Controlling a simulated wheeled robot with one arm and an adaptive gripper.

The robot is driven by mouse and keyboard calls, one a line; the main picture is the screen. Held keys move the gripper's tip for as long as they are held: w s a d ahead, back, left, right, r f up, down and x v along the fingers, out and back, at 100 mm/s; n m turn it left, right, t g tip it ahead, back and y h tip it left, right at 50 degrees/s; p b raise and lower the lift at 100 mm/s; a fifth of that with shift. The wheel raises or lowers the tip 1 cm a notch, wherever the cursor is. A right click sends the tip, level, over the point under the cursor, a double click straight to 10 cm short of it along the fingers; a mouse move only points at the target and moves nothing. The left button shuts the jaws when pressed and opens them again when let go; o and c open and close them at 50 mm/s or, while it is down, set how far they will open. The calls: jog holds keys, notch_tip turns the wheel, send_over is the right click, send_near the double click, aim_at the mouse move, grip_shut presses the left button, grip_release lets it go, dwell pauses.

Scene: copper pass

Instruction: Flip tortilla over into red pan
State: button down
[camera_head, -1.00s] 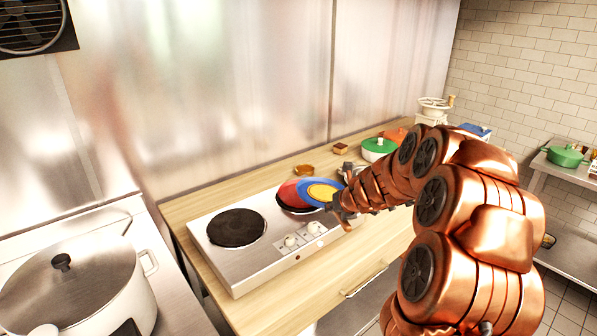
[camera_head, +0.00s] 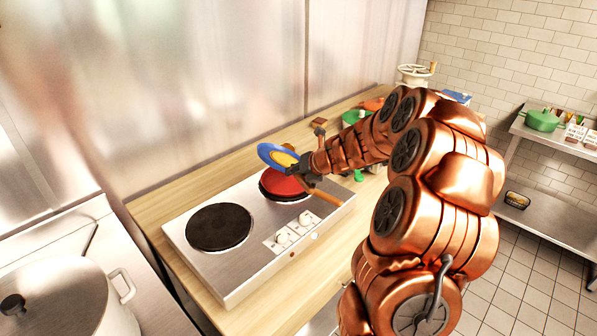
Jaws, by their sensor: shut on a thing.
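My gripper (camera_head: 302,168) is shut on the blue pan (camera_head: 266,152), near its handle side, above the right hot plate. The blue pan is tilted, with the yellow round tortilla (camera_head: 285,159) against its inner face. The red pan (camera_head: 277,187) sits on the right hot plate, below and apart from the blue pan's visible rim. Its wooden handle (camera_head: 326,197) points right. My gripper and the blue pan hide part of the red pan. The fingers' exact hold on the blue pan is hard to make out.
The left hot plate (camera_head: 219,227) of the steel cooker is empty. A large lidded pot (camera_head: 70,298) stands at the lower left. A green-lidded pot (camera_head: 354,117) stands behind my arm on the wooden counter (camera_head: 165,202). The metal wall is close behind.

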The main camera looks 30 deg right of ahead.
jog(key=a+m+t+y+b, duration=0.1)
jog(key=m+y+b, duration=0.1)
jog(key=a+m+t+y+b, duration=0.1)
jog(key=m+y+b, duration=0.1)
jog(key=y, duration=0.1)
jog(key=a+m+t+y+b, duration=0.1)
jog(key=m+t+y, duration=0.1)
jog(key=shift+w+f+y+b, duration=0.2)
jog(key=shift+y+b, duration=0.2)
jog(key=shift+r+m, duration=0.25)
jog(key=shift+m, duration=0.05)
jog(key=m+t+p, duration=0.1)
jog(key=p, duration=0.1)
jog(key=d+f+m+t+y+p, duration=0.1)
jog(key=p, duration=0.1)
jog(key=d+m+t+p, duration=0.1)
jog(key=shift+s+d+f+m+p, duration=0.2)
jog(key=shift+d+m+p, duration=0.1)
jog(key=shift+p, duration=0.1)
jog(key=shift+s+d+f+m+t, duration=0.1)
jog(key=shift+d+m+t, duration=0.25)
jog(key=shift+m+t, duration=0.15)
jog(key=shift+s+d+f+m+t, duration=0.1)
jog(key=shift+d+m+t, duration=0.3)
jog(key=shift+m, duration=0.1)
jog(key=shift+y, duration=0.3)
